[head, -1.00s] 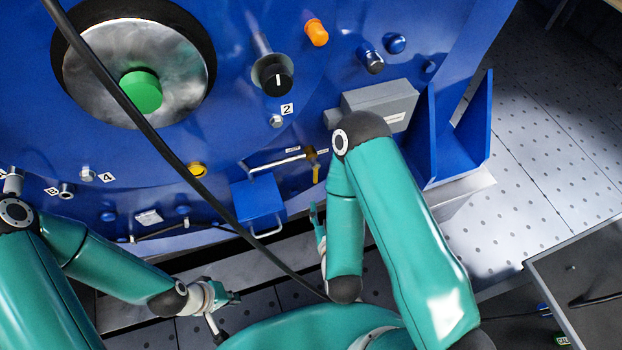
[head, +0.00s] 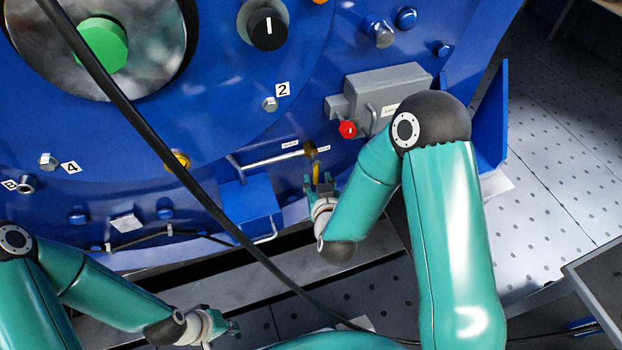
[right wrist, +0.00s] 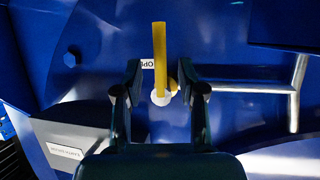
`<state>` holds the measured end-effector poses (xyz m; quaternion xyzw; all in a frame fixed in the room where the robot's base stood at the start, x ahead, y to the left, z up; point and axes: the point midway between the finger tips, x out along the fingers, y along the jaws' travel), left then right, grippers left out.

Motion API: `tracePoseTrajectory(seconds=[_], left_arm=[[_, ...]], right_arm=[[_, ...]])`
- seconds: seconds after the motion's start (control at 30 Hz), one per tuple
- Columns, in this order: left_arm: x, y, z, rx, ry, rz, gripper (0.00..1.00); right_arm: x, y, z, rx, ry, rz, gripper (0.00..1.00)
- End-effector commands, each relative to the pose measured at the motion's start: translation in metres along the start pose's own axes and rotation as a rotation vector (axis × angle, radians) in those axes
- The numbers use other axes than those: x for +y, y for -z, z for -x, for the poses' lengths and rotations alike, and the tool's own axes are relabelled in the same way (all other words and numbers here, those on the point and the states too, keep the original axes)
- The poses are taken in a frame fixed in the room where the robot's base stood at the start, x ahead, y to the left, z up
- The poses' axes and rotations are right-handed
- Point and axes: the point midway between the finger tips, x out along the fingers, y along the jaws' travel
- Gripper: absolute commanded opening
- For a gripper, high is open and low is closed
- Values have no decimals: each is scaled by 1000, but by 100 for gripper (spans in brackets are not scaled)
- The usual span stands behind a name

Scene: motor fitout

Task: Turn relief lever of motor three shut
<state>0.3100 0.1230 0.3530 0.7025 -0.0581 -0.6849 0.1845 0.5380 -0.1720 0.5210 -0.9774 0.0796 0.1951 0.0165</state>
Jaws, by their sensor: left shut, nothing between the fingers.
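The relief lever (head: 316,172) is a yellow handle hanging down from a brass valve (head: 311,150) at the end of a thin silver pipe. In the right wrist view the lever (right wrist: 160,55) stands straight across the pipe direction. My right gripper (head: 321,186) is at the lever's lower end in the head view. In the right wrist view its two fingers (right wrist: 160,82) are spread, one on each side of the lever, with gaps visible. Contact cannot be told. My left gripper (head: 233,327) is shut and empty at lower left, away from the lever.
A grey box (head: 385,95) with a red knob (head: 348,129) sits above right of the valve. A blue block (head: 250,205) is left below it. A black cable (head: 150,140) crosses in front of the blue motor housing.

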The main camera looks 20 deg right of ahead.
Motion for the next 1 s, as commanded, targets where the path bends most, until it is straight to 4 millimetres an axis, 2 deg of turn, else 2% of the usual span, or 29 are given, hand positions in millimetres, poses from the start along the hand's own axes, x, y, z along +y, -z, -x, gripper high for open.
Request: tracePoseTrajectory(seconds=[0.1, 0.23, 0.4, 0.63, 0.87, 0.9, 1.0], left_arm=[[-1, 0, -4, 0, 0, 0, 0], [-2, 0, -5, 0, 0, 0, 0], [-2, 0, -6, 0, 0, 0, 0], [-2, 0, -6, -1, 0, 0, 0], [-2, 0, -6, -1, 0, 0, 0], [-2, 0, -6, -1, 0, 0, 0], [-2, 0, -6, -1, 0, 0, 0]], right_arm=[[1, 0, -21, 2, -2, -1, 40], [0, 0, -34, 1, 0, 0, 40], [0, 0, -41, 0, 1, 1, 40], [0, 0, -42, 0, 1, 1, 40], [0, 0, -42, 0, 1, 1, 3], [0, 0, -42, 0, 1, 1, 0], [0, 0, -41, 0, 1, 1, 0]])
